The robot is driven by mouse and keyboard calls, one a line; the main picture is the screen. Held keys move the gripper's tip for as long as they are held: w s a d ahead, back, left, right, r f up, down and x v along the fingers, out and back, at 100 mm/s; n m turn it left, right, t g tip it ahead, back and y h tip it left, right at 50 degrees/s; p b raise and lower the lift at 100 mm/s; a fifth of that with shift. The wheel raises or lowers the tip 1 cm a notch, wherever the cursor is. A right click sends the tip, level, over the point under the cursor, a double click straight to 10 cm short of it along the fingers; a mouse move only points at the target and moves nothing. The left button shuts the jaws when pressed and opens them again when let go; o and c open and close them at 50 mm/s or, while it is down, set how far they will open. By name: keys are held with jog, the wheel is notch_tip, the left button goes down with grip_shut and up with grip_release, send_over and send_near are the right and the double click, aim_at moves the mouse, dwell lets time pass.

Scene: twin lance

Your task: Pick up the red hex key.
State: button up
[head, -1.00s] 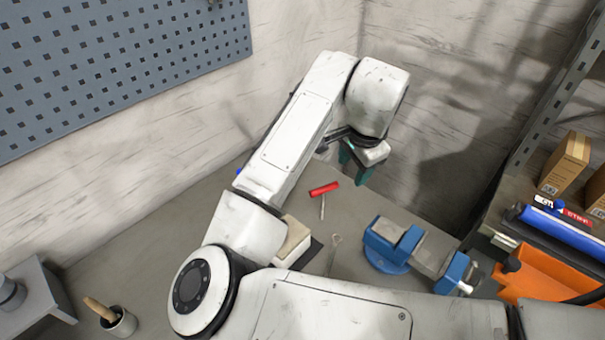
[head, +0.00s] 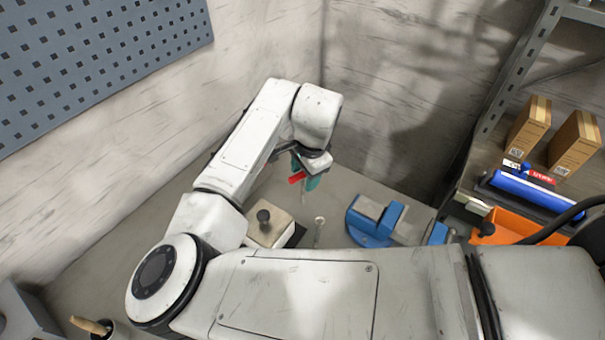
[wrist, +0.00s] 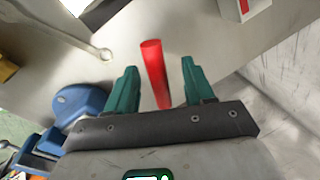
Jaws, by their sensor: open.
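The red hex key shows its red handle (wrist: 154,72) in the wrist view, lying between the two green fingers of my gripper (wrist: 161,85). There is a gap on each side of the handle, and the fingers are open. In the head view the red handle (head: 296,178) shows just left of my gripper (head: 308,178), with the thin metal shaft below it. The wrist partly covers the handle there. I cannot tell how far the fingertips are above the bench.
A blue vise (head: 374,219) stands right of the key. A wrench (head: 319,232) lies on the bench nearer me, beside a pale block with a dark knob (head: 264,217). Walls close off the back. A shelf with boxes (head: 529,127) and an orange bin (head: 507,226) is at right.

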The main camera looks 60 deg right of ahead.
jog(key=shift+w+d+f, duration=0.1)
jog(key=shift+w+f, duration=0.05)
jog(key=shift+f, duration=0.85)
grip_shut()
